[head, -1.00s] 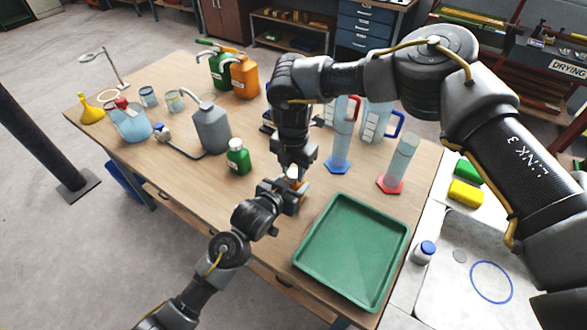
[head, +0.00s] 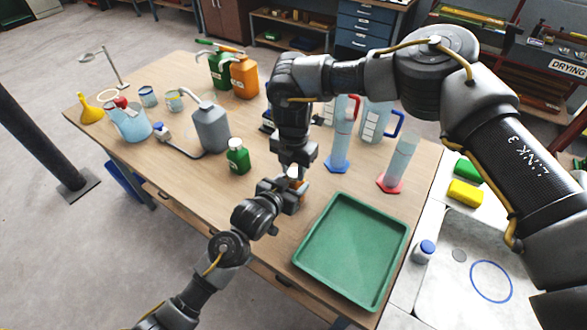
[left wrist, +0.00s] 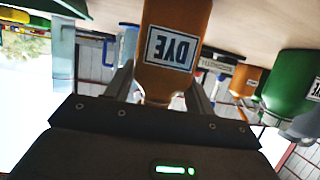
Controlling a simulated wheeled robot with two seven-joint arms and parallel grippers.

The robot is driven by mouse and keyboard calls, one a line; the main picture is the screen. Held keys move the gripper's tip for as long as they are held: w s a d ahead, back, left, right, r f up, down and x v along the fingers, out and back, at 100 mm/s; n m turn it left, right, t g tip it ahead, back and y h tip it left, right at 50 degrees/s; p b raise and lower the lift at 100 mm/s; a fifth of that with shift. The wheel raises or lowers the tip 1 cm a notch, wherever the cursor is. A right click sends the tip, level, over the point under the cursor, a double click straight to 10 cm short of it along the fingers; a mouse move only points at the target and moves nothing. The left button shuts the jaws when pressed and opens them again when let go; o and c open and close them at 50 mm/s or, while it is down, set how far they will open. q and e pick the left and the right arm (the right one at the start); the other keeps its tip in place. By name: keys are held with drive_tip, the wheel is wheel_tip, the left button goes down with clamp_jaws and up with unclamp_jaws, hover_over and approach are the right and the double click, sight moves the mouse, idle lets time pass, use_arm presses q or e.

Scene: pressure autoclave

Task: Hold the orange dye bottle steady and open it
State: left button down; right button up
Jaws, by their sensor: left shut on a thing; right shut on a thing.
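The orange dye bottle (left wrist: 178,40) shows in the left wrist view with its DYE label upside down in the picture. My left gripper (left wrist: 160,88) is shut on its body, one finger on each side. In the head view the bottle (head: 300,186) is mostly hidden by my grippers. My left gripper (head: 292,194) reaches it from the lower left. My right gripper (head: 295,170) comes down from above and is shut at the bottle's top, around a whitish cap (head: 293,171). I cannot tell whether the cap has come loose.
A green tray (head: 296,262) lies to the right. A green bottle (head: 238,157) and a grey wash bottle (head: 211,128) stand to the left. Measuring cylinders (head: 341,135) and jugs stand behind. The front left of the wooden table (head: 185,180) is clear.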

sight(294, 172)
use_arm(q)
drive_tip(key=shift+s+a+f, duration=0.1)
drive_tip(key=shift+s+f, duration=0.05)
drive_tip(key=shift+f, duration=0.35)
use_arm(e)
drive_tip(key=shift+r, duration=2.95)
use_arm(q)
drive_tip(key=c, duration=0.8)
unclamp_jaws()
drive_tip(key=shift+c, duration=0.2)
drive_tip(key=o, duration=0.4)
drive_tip(key=shift+w+r, duration=0.1)
drive_tip(key=shift+w, duration=0.15)
use_arm(e)
drive_tip(key=shift+w+f, duration=0.15)
drive_tip(key=shift+w, duration=0.05)
use_arm(q)
drive_tip(key=shift+r, duration=0.1)
drive_tip(key=shift+s+r, duration=0.1)
use_arm(e)
drive_tip(key=shift+s, duration=0.1)
